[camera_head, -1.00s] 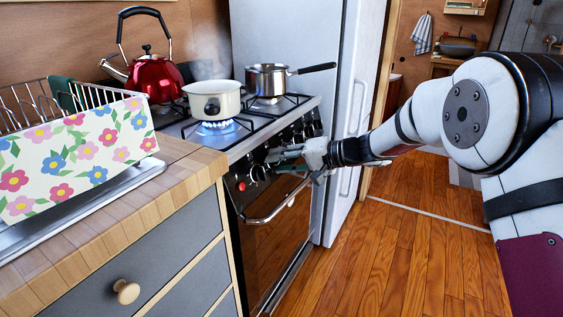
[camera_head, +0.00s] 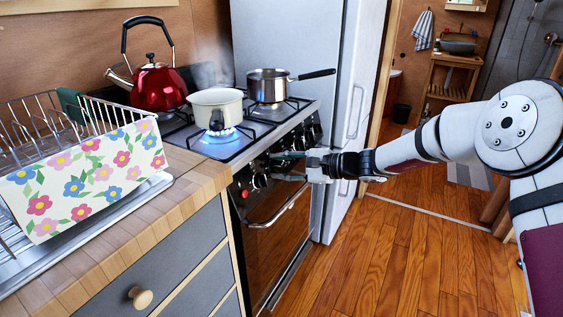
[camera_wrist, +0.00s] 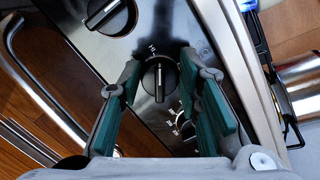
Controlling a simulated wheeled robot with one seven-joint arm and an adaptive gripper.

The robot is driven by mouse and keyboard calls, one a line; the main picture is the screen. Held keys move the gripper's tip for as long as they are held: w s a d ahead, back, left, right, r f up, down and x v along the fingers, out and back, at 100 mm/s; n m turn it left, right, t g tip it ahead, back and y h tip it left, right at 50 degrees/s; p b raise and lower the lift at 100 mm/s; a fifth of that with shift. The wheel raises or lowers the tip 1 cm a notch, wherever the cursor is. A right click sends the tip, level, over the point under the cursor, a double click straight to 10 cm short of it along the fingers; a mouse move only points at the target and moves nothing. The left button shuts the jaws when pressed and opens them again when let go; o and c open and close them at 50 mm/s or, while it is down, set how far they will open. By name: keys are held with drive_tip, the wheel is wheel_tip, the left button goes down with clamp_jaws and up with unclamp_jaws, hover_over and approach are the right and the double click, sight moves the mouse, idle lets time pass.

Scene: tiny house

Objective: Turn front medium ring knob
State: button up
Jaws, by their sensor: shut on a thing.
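The black stove (camera_head: 272,212) has a dark front panel with a row of knobs. In the wrist view, a round black knob (camera_wrist: 160,79) with a raised grip bar and white markings sits between the teal finger pads of my gripper (camera_wrist: 161,88). My gripper is shut on this knob. In the head view, my gripper (camera_head: 281,166) reaches the panel from the right, and its fingers hide part of the knob row. A blue flame (camera_head: 218,132) burns on the front burner under a white pot (camera_head: 213,105).
A curved oven handle (camera_head: 278,207) lies below the knobs. The fridge (camera_head: 333,130) stands beyond the stove. The wooden floor (camera_head: 385,255) is clear.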

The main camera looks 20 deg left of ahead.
drive_tip(key=m+p, duration=0.3)
drive_tip(key=m, duration=0.3)
drive_tip(key=shift+w+r+p, duration=0.1)
drive_tip(key=shift+r+p, duration=0.05)
drive_tip(key=shift+p, duration=0.25)
drive_tip(key=m+t+p, duration=0.1)
drive_tip(key=m+p, duration=0.2)
drive_tip(key=m, duration=0.2)
drive_tip(key=shift+w+m+y, duration=0.15)
drive_tip(key=shift+m+y, duration=0.15)
drive_tip(key=shift+m, duration=0.1)
drive_tip(key=o, duration=1)
drive_tip(key=shift+o, duration=0.2)
drive_tip(key=shift+w+d, duration=0.1)
drive_tip(key=shift+d, duration=0.4)
drive_tip(key=v, duration=1.1)
drive_tip(key=shift+s, duration=0.2)
